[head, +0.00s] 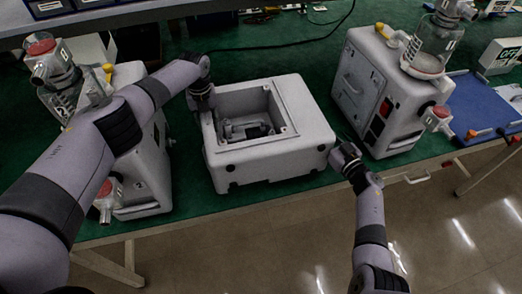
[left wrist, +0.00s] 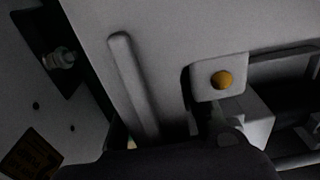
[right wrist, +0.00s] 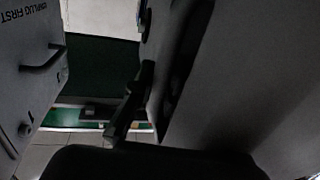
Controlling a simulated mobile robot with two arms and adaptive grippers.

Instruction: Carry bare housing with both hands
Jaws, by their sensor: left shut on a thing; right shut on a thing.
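The bare housing (head: 268,165) is a light grey box with an open square top and dark parts inside. It sits over the green bench top in the middle of the head view; I cannot tell if it touches the bench. My left gripper (head: 203,100) is shut at its left back side. My right gripper (head: 340,152) is shut at its right front side. In the left wrist view the housing wall (left wrist: 170,50) fills much of the picture. In the right wrist view the housing side (right wrist: 235,80) is dark and close. The fingertips are mostly hidden.
A complete pump (head: 378,95) with a jar stands to the right, another (head: 150,165) to the left under my left arm. A blue mat (head: 475,105) lies at the far right. A black cable (head: 290,47) runs across the green bench (head: 235,60) behind. The bench's front edge is close.

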